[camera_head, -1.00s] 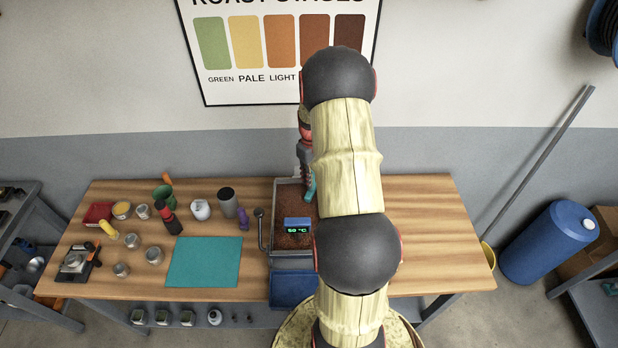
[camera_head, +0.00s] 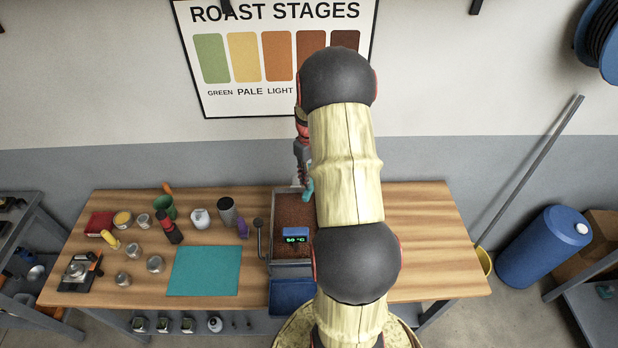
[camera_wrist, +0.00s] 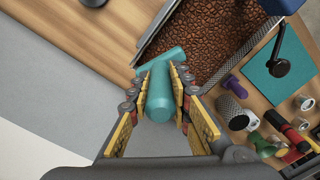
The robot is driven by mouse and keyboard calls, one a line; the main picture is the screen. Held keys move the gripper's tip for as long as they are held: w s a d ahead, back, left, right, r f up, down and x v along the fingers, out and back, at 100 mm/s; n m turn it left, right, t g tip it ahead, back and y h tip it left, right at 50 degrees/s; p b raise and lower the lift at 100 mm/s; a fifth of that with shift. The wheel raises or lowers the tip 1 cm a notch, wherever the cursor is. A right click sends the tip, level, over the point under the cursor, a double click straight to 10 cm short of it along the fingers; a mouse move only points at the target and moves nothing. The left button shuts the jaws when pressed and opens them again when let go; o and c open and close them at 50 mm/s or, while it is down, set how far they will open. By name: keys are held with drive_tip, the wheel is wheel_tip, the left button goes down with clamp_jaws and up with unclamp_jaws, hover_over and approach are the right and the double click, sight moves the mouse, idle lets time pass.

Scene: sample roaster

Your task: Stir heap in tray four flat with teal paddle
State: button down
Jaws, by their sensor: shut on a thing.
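My gripper (camera_wrist: 159,95) is shut on the teal paddle (camera_wrist: 160,62). The paddle's handle lies between the fingers and its flat crosswise end reaches toward the tray edge in the wrist view. In the head view a bit of the teal paddle (camera_head: 308,188) shows beside my arm, over the back right of the metal tray (camera_head: 290,270). The tray holds brown beans (camera_head: 291,210), also in the wrist view (camera_wrist: 215,35). They look spread over the tray floor. My arm hides the tray's right side. I see no tray number, and contact between paddle and beans is unclear.
A teal mat (camera_head: 204,270) lies left of the tray. Several cups, jars and bottles, with a dark grey cup (camera_head: 227,211), crowd the left of the table. The table's right side (camera_head: 430,240) is clear.

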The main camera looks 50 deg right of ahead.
drive_tip(key=w+d+r+p, duration=0.2)
drive_tip(key=w+d+r, duration=0.1)
drive_tip(key=w+d, duration=0.3)
drive_tip(key=shift+w+d, duration=0.15)
drive_tip(key=shift+d, duration=0.75)
